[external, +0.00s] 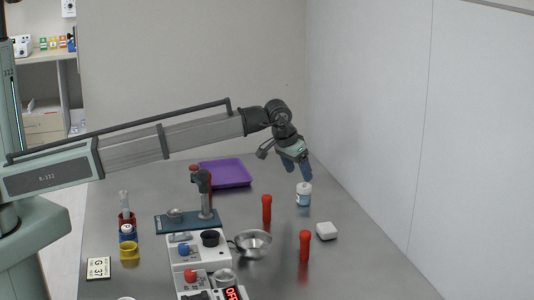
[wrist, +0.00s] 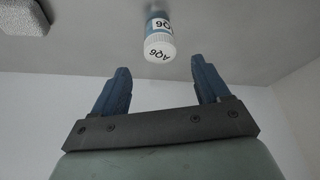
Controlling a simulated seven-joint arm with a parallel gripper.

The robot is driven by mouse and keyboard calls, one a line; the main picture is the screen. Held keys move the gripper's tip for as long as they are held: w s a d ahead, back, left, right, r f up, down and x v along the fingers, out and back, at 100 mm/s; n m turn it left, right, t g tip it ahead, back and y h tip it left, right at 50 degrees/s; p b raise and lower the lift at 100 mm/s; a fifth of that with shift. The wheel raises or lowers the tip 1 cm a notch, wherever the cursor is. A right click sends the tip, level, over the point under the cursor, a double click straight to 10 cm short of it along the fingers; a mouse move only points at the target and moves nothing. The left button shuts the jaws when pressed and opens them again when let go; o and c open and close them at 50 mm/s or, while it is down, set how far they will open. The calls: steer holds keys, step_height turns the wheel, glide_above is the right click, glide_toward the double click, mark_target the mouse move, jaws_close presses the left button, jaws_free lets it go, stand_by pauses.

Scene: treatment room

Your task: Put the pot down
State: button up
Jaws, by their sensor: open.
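A small pot (external: 304,198) with a white lid and a blue-and-white body stands upright on the grey table, towards the back right. In the wrist view the pot (wrist: 159,40) is marked "AQ6", and its lid faces me. My gripper (external: 297,168) is just above the pot, its blue fingers pointing down. In the wrist view my gripper (wrist: 160,65) is open, with nothing between its fingers. The pot lies just beyond the fingertips, roughly centred between them, and looks apart from them.
Two red upright handles (external: 266,210) (external: 305,246) and a white box (external: 326,231) stand nearer the front. A metal bowl (external: 254,243), a control unit (external: 198,250) and a purple tray (external: 226,173) are to the left. The wall (external: 385,130) rises at the right edge.

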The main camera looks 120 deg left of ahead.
steer(key=shift+v, duration=1.35)
